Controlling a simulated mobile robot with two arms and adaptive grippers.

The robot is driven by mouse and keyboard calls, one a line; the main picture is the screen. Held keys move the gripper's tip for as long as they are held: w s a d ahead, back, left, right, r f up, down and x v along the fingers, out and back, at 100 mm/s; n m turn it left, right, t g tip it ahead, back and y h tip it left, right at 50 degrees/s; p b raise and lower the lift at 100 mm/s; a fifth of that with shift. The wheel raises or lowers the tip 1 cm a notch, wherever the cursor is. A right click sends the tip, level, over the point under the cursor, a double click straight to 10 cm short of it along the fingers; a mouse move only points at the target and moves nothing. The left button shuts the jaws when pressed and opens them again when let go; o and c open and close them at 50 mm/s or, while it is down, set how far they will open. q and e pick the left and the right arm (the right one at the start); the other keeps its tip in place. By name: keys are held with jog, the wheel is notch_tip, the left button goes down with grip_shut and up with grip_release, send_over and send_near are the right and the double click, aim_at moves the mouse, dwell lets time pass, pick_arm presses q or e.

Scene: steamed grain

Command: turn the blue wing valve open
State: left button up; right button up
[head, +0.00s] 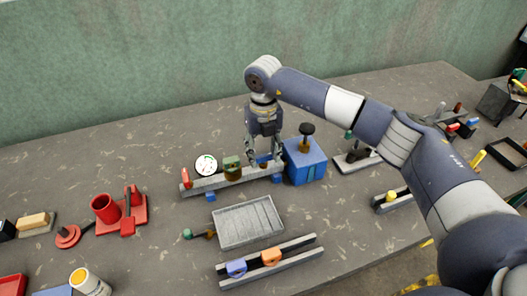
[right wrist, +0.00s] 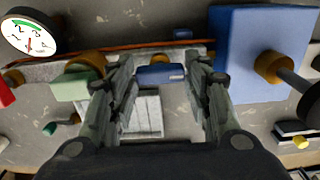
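The blue wing valve (right wrist: 160,76) shows as a small blue handle between my right gripper's fingers in the right wrist view. In the head view it (head: 263,160) sits near the right end of a grey rail and is partly hidden by the fingers. My right gripper (head: 263,153) points down over it. The fingers stand apart on either side of the handle, and I see a gap at least on the right side, so the gripper (right wrist: 162,68) looks open. My left gripper is not in view.
A blue box (head: 306,163) with a dark knob stands close right of the gripper. A green block (head: 231,164) and a round gauge (head: 206,165) are to the left. A grey tray (head: 248,222) and a rail with blue (head: 236,268) and orange (head: 271,257) pieces lie in front.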

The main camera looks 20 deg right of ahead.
aim_at(263, 155)
jog(key=shift+o, duration=1.1)
notch_tip(263, 155, up, 12)
